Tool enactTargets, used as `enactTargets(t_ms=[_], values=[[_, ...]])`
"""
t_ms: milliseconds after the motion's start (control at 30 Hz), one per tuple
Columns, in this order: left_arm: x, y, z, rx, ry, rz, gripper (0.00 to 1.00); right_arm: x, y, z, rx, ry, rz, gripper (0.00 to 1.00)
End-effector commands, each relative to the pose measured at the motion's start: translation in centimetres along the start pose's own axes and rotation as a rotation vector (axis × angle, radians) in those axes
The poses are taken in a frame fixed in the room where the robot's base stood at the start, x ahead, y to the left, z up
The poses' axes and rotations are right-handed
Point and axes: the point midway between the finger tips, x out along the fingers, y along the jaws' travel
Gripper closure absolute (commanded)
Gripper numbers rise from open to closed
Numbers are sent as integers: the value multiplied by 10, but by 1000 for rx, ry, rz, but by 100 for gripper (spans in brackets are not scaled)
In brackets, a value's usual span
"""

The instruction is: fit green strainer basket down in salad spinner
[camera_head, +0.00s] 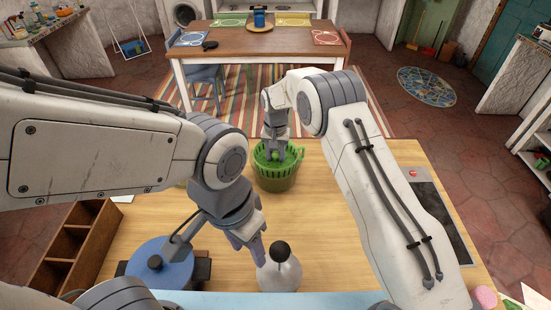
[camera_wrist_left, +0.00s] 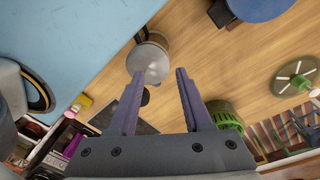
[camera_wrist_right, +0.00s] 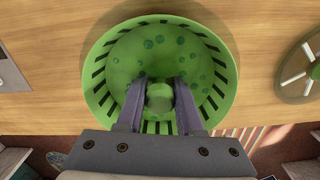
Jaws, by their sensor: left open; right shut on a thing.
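The green strainer basket (camera_head: 275,182) is at the far middle of the wooden counter, upright, with a slotted wall. My right gripper (camera_head: 278,150) reaches down into it. In the right wrist view its fingers (camera_wrist_right: 160,90) are shut on the round green knob (camera_wrist_right: 160,98) at the basket's centre. I cannot tell whether the basket touches the counter. My left gripper (camera_head: 248,252) is open and empty.
A white domed thing with a black knob (camera_head: 279,272) stands close to my left gripper. A blue lidded pot (camera_head: 165,272) and a wooden compartment box (camera_head: 75,235) are at the left. A dark flat panel (camera_head: 440,215) lies at the right. The counter's centre is clear.

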Motion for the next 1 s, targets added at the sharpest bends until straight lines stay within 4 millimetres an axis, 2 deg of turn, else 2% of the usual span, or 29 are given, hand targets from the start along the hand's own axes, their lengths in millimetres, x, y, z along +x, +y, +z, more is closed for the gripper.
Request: enactTargets(t_ms=[1000], values=[[10,-1,1,0,0,0,50,16,0,0,0,1,-1,100]])
